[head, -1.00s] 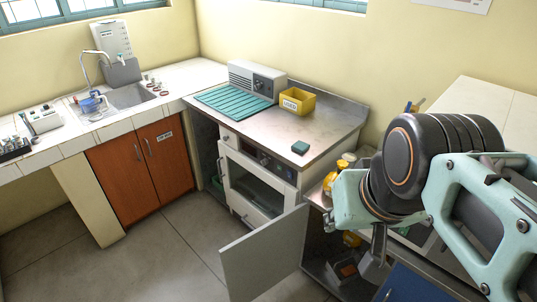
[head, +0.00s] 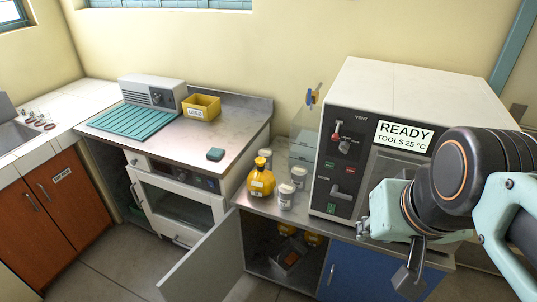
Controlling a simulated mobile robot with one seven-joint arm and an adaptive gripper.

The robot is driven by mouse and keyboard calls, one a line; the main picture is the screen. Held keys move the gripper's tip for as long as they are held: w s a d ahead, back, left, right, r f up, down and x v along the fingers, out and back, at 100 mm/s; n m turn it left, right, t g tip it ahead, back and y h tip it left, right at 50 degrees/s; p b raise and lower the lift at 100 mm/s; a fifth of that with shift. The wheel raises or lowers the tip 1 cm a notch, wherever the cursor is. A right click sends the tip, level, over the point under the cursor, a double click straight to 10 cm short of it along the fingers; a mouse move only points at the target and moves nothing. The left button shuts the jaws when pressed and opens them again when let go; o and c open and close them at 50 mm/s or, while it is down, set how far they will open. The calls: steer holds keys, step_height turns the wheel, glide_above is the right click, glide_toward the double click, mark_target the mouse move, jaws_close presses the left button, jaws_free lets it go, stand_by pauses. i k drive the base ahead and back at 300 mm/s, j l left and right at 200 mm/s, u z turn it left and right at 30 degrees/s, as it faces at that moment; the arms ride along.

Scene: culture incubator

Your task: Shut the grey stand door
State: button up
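The grey stand door (head: 205,262) hangs wide open in the head view, swung out toward me from the left side of the stand (head: 318,222). The open compartment behind it shows a dark inside with yellow-capped items and a grey box. My gripper (head: 408,278) is at the right, in front of the blue door (head: 375,272), well apart from the grey door. Its fingers point down and are seen edge-on, so I cannot tell whether they are open. I see nothing held in it.
On the stand are a yellow bottle (head: 261,178), white jars (head: 286,196) and an incubator (head: 345,160) labelled READY. A white cabinet (head: 180,203) with a glass front stands left of the grey door. Clear floor (head: 125,262) lies at the lower left.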

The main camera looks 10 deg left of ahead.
mark_target(210, 270)
steer(key=j+z, duration=0.1)
steer(key=z, duration=0.55)
steer(key=j+z, duration=0.15)
steer(key=z, duration=0.2)
steer(key=k+j, duration=0.15)
steer(key=j, duration=0.25)
steer(key=k+j, duration=0.1)
steer(key=j, duration=0.35)
steer(key=k+j, duration=0.15)
steer(key=j, duration=0.25)
steer(key=k+j, duration=0.15)
steer(key=j, duration=0.3)
steer(key=k+j, duration=0.1)
steer(key=j, duration=0.3)
steer(key=k+j, duration=0.15)
steer(key=j, duration=0.25)
steer(key=k+j, duration=0.15)
steer(key=j, duration=0.3)
steer(key=k+j, duration=0.5)
steer(key=k, duration=0.2)
steer(key=i+l, duration=0.4)
steer(key=i+l+z, duration=0.05)
steer(key=i, duration=0.05)
